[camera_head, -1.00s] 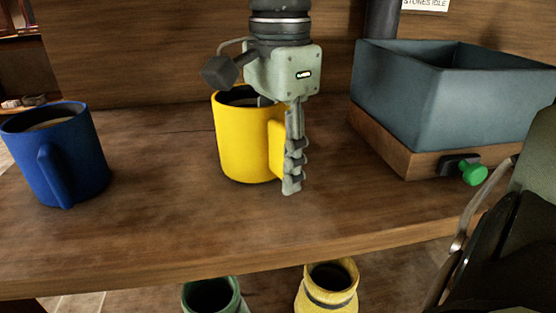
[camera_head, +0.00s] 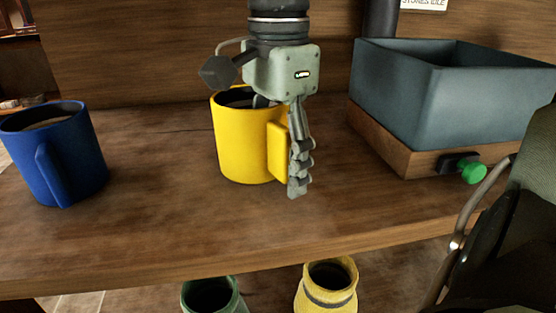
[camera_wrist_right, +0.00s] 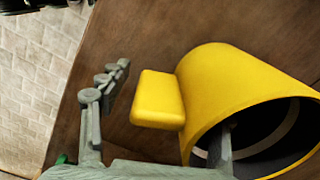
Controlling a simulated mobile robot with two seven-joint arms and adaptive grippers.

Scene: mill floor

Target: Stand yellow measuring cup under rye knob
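The yellow measuring cup (camera_head: 245,145) stands upright on the wooden bench, its handle towards the right. It also shows in the right wrist view (camera_wrist_right: 235,85), its dark mouth at lower right. My right gripper (camera_head: 280,147) comes down from above over the cup's handle side. It is open, with one jointed finger outside the handle and the other reaching into the cup's mouth. In the right wrist view (camera_wrist_right: 165,125) a gap shows between the outer finger and the handle. A green knob (camera_head: 472,172) sticks out below a bin at right; no rye label is readable. My left gripper is out of view.
A blue cup (camera_head: 58,155) stands at left. The grey-blue bin (camera_head: 400,95) on its wooden base (camera_head: 385,145) fills the right rear. A green jug (camera_head: 232,297) and a yellow jug (camera_head: 345,300) stand below the front edge. The bench front is clear.

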